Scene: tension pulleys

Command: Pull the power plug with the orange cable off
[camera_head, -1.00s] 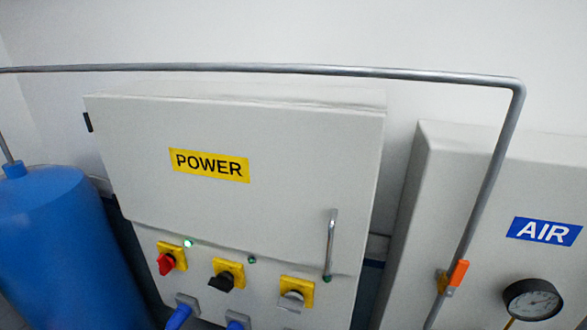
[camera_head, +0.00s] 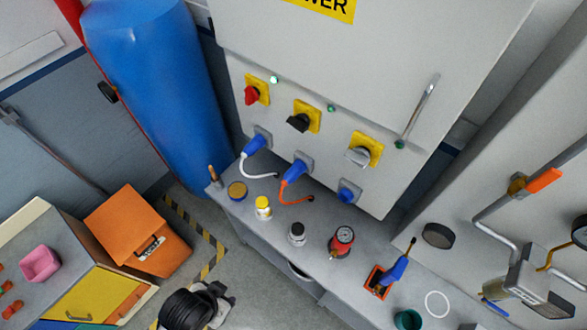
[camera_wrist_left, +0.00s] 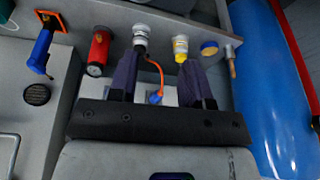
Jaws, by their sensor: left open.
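The blue power plug (camera_head: 295,171) sits in the middle socket of the grey power cabinet. Its orange cable (camera_head: 292,200) curves down to the shelf. In the left wrist view, which is upside down, the plug (camera_wrist_left: 155,98) and the orange cable (camera_wrist_left: 157,70) show between the fingers, partly hidden behind the gripper body. My left gripper (camera_wrist_left: 160,58) is open and empty. In the head view, my left gripper (camera_head: 222,292) is low in the picture, in front of the shelf and apart from the plug. My right gripper is not in view.
A blue plug with a white cable (camera_head: 257,142) is left of it; a blue socket (camera_head: 348,192) is right. A blue tank (camera_head: 160,90) stands left.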

